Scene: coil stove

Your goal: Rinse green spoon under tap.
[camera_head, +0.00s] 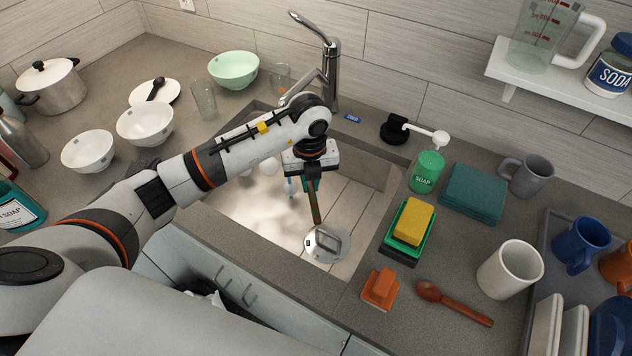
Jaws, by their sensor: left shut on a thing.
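My left gripper (311,184) points down over the sink (372,208), shut on a slim stick-like thing (316,207). My right gripper is not in view.
Bowls (146,124), a glass (204,100) and a pot (51,87) stand left of the sink. Right of it are a green soap bottle (426,172), a yellow sponge (406,222), a wooden spoon (455,304) and a white mug (510,270). A shelf (540,83) juts out above.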

